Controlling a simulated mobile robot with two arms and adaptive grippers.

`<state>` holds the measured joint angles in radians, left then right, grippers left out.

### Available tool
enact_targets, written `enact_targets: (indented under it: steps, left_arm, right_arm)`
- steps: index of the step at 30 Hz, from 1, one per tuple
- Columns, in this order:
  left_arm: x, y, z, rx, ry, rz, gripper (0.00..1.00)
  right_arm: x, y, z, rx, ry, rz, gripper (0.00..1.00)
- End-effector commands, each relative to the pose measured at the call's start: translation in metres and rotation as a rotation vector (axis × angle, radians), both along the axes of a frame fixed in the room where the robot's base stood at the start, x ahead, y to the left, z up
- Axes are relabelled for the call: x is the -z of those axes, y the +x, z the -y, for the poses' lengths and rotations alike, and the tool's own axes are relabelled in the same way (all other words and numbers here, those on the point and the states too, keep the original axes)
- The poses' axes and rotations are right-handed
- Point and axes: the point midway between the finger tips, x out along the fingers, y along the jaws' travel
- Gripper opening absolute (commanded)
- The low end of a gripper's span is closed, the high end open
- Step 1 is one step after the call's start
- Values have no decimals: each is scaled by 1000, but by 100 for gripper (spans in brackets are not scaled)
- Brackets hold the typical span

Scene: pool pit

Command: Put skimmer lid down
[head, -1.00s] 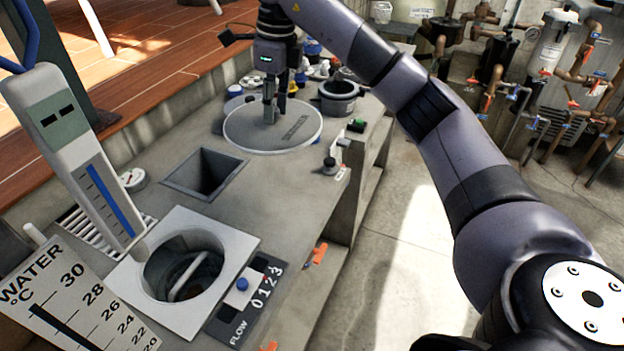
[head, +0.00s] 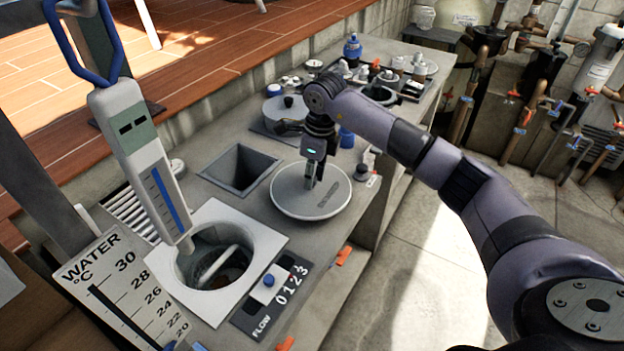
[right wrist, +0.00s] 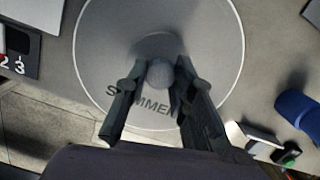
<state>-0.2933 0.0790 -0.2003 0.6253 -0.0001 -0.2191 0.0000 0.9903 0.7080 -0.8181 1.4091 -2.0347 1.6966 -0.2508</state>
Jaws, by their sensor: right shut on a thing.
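The skimmer lid (head: 290,204) is a round grey disc with a pale rim and lettering. My right gripper (head: 311,182) is shut on the lid's centre knob. In the right wrist view, the fingers of my gripper (right wrist: 158,80) flank the round knob, and the lid (right wrist: 110,50) lies beyond them. I cannot tell how high the lid is above the counter. The round skimmer opening, in a white square frame (head: 258,238), is uncovered at the lower left, with a handle inside. The lid is apart from it, to its upper right. My left gripper is not in view.
A square pit (head: 240,170) is behind and left of the lid. A thermometer-like device (head: 150,165) and a water temperature card (head: 125,290) stand left of the opening. Bottles and fittings crowd the counter's back.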

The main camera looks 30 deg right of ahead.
Motion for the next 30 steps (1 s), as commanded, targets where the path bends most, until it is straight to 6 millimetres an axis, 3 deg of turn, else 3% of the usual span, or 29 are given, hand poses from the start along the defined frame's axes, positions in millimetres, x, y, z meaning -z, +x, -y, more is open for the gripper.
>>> enact_targets:
  steps: [4,15,16,24,30]
  left_arm:
    - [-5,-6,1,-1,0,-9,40]
    - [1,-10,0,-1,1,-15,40]
    - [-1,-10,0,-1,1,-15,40]
    - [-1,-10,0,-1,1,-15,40]
    - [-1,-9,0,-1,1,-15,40]
  right_arm:
    - [19,0,0,0,1,-1,0]
    - [25,0,0,0,0,1,0]
    - [24,0,0,0,0,0,25]
    - [24,0,0,0,0,0,43]
    - [24,0,0,0,0,0,44]
